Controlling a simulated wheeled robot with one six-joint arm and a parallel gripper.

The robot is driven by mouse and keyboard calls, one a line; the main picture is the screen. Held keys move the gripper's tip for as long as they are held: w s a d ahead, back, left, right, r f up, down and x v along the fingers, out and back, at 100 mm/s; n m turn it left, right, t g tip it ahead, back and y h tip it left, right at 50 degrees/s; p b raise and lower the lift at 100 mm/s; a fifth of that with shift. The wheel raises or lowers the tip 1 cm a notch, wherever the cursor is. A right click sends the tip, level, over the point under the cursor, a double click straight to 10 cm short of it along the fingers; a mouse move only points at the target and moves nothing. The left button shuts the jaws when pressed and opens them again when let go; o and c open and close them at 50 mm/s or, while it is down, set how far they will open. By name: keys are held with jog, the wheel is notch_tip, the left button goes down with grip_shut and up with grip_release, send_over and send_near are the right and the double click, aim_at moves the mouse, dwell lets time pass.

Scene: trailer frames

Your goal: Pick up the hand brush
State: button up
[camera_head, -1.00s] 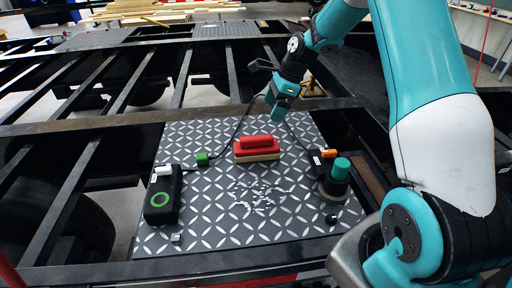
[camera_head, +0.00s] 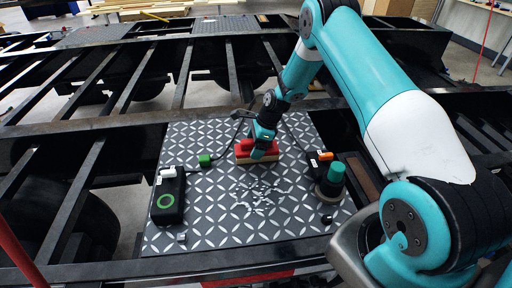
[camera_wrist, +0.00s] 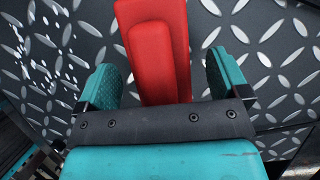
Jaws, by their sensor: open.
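The hand brush (camera_head: 243,150) has a red top over a tan lower part and lies on the patterned metal plate (camera_head: 215,215). My gripper (camera_head: 262,150) is over the brush in the head view and hides its right part. In the wrist view the red brush (camera_wrist: 157,50) runs up between the two teal fingers of my gripper (camera_wrist: 164,80). The fingers are apart, with a gap on each side of the brush. I cannot tell how far the fingertips are above the plate.
A black device with a green ring (camera_head: 168,196) stands at the plate's left. A black and teal tool (camera_head: 332,180) stands at the right, with an orange part beside it. A green block (camera_head: 205,160) sits left of the brush. White bits (camera_head: 258,196) lie in front. Open frame gaps surround the plate.

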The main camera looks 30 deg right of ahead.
jog(key=shift+f, duration=0.15)
jog(key=shift+f, duration=0.15)
jog(key=c, duration=1.1)
jog(key=shift+o, duration=0.2)
notch_tip(320, 180, up, 20)
jog(key=b, duration=0.4)
jog(key=shift+r, duration=0.2)
